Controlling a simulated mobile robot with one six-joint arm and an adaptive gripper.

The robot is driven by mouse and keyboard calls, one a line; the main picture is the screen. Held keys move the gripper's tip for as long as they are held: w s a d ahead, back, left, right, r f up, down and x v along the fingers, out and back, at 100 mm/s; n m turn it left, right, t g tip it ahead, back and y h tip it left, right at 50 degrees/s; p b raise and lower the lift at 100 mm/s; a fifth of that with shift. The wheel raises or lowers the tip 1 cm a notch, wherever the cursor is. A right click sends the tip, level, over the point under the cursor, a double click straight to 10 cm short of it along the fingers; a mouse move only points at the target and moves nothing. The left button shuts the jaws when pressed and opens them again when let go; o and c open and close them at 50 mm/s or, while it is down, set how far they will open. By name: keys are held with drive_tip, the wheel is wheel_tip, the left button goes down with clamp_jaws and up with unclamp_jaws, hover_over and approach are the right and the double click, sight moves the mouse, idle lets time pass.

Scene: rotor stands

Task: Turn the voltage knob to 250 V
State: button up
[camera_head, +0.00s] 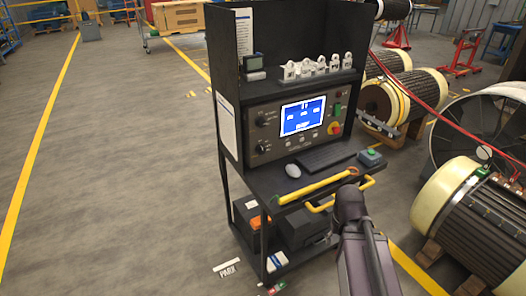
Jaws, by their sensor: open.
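The control panel (252,134) is on a dark test cart in the middle of the head view. Two black knobs are on the panel's left side, an upper knob (261,118) and a lower knob (262,147). Their labels and pointer settings are too small to read, so I cannot tell which is the voltage knob. A lit blue screen (303,115) sits right of the knobs, its figures unreadable. My dark arm rises from the bottom, in front of the cart's right front.
A mouse (293,171), a keyboard (318,158), a yellow bar (315,188) and a small box with a green button (370,157) are on the cart's shelf. A yellow handle (341,195) juts from its front. Rotors (478,215) crowd the right; floor (110,170) at left is clear.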

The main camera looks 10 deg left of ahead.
drive_tip(key=o, duration=0.3)
drive_tip(key=shift+a, duration=0.2)
drive_tip(key=shift+o, duration=0.7)
drive_tip(key=shift+w+a, duration=0.15)
drive_tip(key=shift+w, duration=0.1)
drive_tip(key=n+t+y+b, duration=0.45)
drive_tip(key=t+y, duration=0.35)
drive_tip(key=t, duration=0.3)
approach(262, 151)
drive_tip(key=s+d, duration=0.1)
drive_tip(key=s+d+r+n, duration=0.1)
drive_tip(key=shift+s+r+p, duration=0.15)
drive_tip(key=shift+s+p, duration=0.15)
drive_tip(key=shift+p, duration=0.1)
drive_tip(key=shift+w, duration=0.1)
drive_tip(key=b+x, duration=0.5)
drive_tip(key=x, duration=0.8)
drive_tip(key=shift+w+a+f, duration=0.15)
drive_tip(key=shift+a+f, duration=0.05)
drive_tip(key=shift+f, duration=0.05)
